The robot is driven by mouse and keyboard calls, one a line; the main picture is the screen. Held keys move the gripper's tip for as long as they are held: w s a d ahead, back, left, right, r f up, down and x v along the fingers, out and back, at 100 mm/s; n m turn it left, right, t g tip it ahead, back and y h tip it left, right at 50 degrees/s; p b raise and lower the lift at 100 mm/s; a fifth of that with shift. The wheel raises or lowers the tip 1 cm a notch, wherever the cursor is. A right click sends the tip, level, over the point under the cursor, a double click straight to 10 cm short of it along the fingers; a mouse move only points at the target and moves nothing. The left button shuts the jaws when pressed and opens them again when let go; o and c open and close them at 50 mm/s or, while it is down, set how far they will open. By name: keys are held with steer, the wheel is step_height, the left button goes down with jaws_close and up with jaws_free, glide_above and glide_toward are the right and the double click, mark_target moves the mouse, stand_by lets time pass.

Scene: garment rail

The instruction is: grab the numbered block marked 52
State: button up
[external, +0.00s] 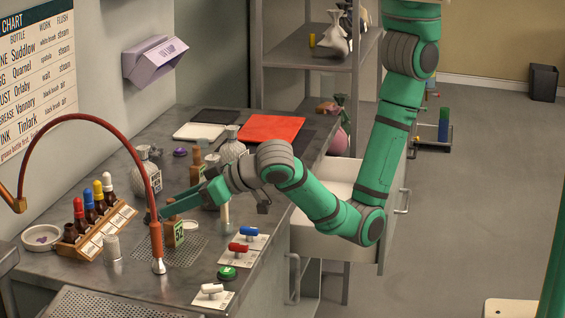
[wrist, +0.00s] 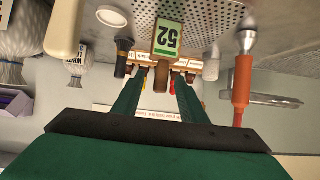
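The numbered block marked 52 (external: 174,233) stands on the perforated plate on the bench. It is brown, with a green-edged pale label reading 52. In the wrist view the label (wrist: 167,39) appears upside down, with a narrower brown part below it in the picture. My gripper (external: 164,211) reaches in from the right, just at the block's top. In the wrist view its two green fingers (wrist: 160,76) are apart, one on each side of that narrow brown part, with gaps visible. Contact is not visible. The red hose nozzle partly hides the fingertips in the external view.
A red hose nozzle (external: 156,240) stands close left of the block. A rack of dropper bottles (external: 95,219) is farther left. A dark-topped, pale-handled tool (external: 225,216) stands to the right, near cards with red and blue switches (external: 239,248). Flasks and bottles stand behind.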

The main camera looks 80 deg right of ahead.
steer(key=shift+r+x, duration=0.2)
steer(key=shift+x, duration=2.6)
steer(key=shift+w+a, duration=0.1)
jaws_close()
